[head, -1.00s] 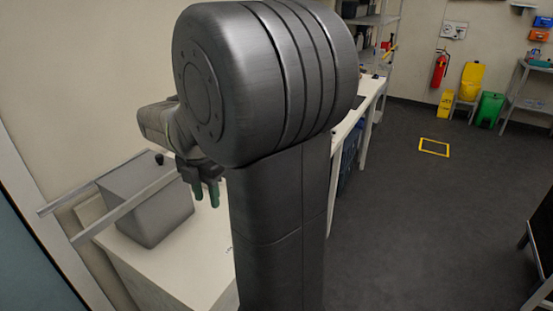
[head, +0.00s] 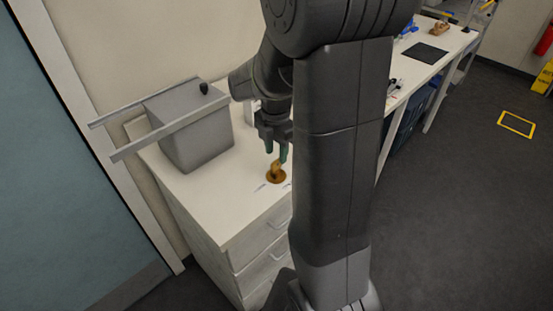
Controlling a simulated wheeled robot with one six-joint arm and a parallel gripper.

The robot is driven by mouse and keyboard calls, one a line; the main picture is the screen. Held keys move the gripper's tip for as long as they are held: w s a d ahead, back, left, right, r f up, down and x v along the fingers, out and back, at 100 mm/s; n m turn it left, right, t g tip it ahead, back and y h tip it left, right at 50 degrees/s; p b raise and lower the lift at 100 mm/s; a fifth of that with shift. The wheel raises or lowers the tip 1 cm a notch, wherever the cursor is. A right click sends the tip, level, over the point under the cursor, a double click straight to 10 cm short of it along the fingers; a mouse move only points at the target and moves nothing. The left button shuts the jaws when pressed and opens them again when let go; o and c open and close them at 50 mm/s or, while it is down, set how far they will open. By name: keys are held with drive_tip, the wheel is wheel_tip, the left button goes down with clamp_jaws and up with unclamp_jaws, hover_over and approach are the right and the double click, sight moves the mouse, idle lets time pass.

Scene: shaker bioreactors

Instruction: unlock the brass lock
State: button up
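The brass lock (head: 275,178) is a small golden-brown piece with a round, flat base and an upright part. It sits on the white top of the drawer cabinet, near its right side. My gripper (head: 276,152) points down just above the lock's upright part in the head view. I cannot tell whether a fingertip touches the lock.
A grey box (head: 197,143) with two long rails and a black knob stands left of the lock on the white cabinet (head: 215,205). Small marks lie beside the lock. A white bench (head: 425,68) runs to the back right. The dark floor at right is open.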

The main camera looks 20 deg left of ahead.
sight(276, 161)
drive_tip(key=shift+f, duration=2.15)
clamp_jaws()
